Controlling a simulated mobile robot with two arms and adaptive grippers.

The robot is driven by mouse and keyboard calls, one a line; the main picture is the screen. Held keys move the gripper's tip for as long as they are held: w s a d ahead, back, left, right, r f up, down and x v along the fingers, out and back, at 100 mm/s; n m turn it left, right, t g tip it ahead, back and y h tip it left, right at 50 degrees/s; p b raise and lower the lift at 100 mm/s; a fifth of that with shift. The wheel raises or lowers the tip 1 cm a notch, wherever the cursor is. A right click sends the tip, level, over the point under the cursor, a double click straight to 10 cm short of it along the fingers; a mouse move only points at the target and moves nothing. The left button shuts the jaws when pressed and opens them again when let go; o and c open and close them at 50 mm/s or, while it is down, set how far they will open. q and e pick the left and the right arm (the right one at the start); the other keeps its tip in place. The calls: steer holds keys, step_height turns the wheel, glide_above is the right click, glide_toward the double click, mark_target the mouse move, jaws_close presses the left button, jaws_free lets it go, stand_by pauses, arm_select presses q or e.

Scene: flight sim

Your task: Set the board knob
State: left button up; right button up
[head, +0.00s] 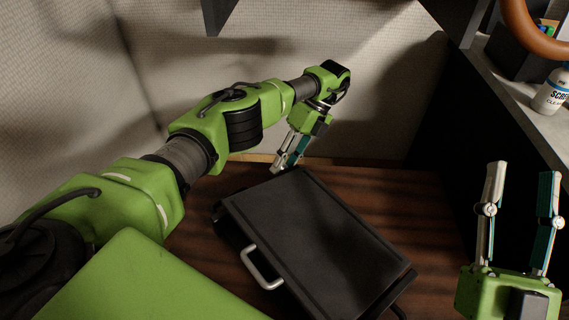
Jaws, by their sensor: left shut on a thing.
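The board (312,235) is a dark, flat-topped case with a silver handle (262,270) on its near left side, lying on the wooden desk. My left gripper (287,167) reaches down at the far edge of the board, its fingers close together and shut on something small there. The knob itself cannot be made out; the fingers and the board's far edge hide that spot. My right gripper (520,185) is raised at the right, its two fingers pointing up and wide apart, with nothing between them.
The wooden desk (390,190) is bare around the board. A shelf at the upper right holds a white cleaner bottle (552,92), a dark box (520,52) and an orange-brown ring (535,35). A pale wall stands behind, and a dark panel on the right.

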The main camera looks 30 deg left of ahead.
arm_select(q)
steer(key=o, duration=1.1)
steer(key=shift+w+r, duration=0.1)
steer(key=shift+r, duration=0.7)
step_height(320, 180, up, 8)
steer(key=shift+r, duration=0.25)
steer(key=shift+c, duration=0.2)
